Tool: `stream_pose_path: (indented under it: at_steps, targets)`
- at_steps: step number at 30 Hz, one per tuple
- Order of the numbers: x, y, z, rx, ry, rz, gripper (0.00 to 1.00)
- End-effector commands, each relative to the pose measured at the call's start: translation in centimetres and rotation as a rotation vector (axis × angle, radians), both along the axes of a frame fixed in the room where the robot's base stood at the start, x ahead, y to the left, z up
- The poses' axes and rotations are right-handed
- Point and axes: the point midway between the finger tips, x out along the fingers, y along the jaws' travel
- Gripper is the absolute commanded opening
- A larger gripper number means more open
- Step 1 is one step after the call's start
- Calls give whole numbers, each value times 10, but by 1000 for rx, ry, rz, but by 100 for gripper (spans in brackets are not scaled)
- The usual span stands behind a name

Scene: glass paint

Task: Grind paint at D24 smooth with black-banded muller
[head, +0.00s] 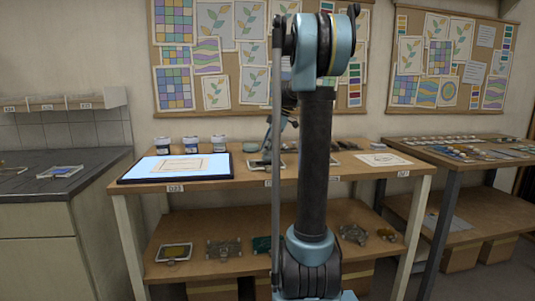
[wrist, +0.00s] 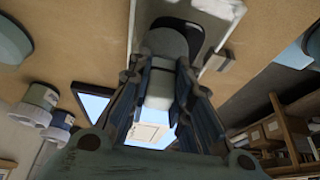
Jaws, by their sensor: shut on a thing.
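My gripper (wrist: 160,85) is shut on a pale, rounded muller (wrist: 166,45) in the wrist view. In the head view my arm stands in front of the middle of the wooden table (head: 230,188) and hides most of my gripper (head: 266,150). Part of a slab (head: 256,164) shows just left of the arm. The label below it is mostly covered, so D24 cannot be read.
A lit panel (head: 150,168) lies on the table's left, with several jars (head: 191,144) behind it. A paper (head: 383,160) lies at the right. The lower shelf (head: 213,224) holds slabs and small items. A dark-topped counter (head: 55,181) stands left, another table (head: 468,166) right.

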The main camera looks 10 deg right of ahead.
Motion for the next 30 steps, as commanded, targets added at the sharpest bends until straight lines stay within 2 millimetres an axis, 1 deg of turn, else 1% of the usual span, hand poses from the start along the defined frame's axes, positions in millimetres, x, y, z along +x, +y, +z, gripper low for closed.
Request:
stream_pose_path:
  at_steps: [6, 13, 30]
  targets:
    - [0, 0, 18, 0, 0, 0, 0]
    - [0, 0, 34, 0, 0, 0, 0]
    - [0, 0, 36, 0, 0, 0, 0]
